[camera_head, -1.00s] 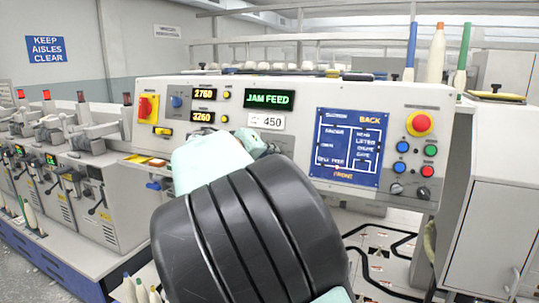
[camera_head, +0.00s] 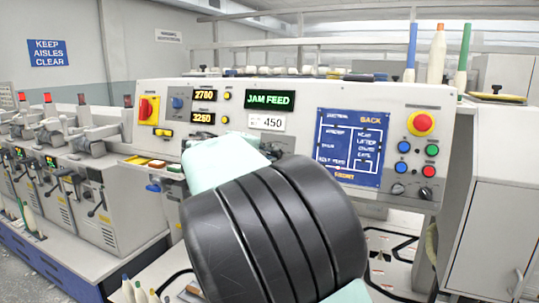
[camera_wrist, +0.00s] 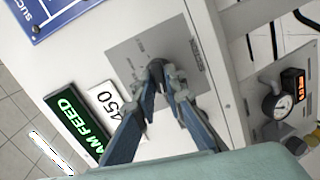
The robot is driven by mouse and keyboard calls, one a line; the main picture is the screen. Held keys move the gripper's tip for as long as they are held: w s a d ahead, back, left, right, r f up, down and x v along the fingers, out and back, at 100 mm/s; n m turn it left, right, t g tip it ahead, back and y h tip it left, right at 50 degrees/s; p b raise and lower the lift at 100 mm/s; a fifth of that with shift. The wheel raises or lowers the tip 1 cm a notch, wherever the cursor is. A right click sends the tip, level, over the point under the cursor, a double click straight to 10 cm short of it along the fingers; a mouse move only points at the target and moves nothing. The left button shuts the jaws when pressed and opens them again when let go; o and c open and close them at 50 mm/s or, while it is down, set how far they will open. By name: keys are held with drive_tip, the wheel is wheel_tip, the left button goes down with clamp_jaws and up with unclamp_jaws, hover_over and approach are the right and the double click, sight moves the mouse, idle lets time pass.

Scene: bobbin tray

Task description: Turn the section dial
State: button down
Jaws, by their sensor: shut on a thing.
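In the wrist view, my gripper (camera_wrist: 163,75) has its blue-grey fingers closed around a small dark knob (camera_wrist: 155,66), which I take for the section dial. The dial stands on a grey plate (camera_wrist: 128,60) with small markings on the white control panel. The fingers cover most of the dial, and its pointer and the setting it stands at cannot be read. In the head view, my own black and pale green arm hides the dial and most of the gripper. The panel (camera_head: 212,130) stands behind the arm.
Beside the plate are a green "JAM FEED" display (camera_head: 269,99) and a "450" label (camera_head: 266,122). A blue diagram board (camera_head: 350,147), a red emergency button (camera_head: 421,123) and several push buttons are to the right. A red and yellow switch (camera_head: 149,109) is at left.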

idle(0.4)
drive_tip(key=c, duration=2)
unclamp_jaws()
drive_tip(key=v, duration=1.2)
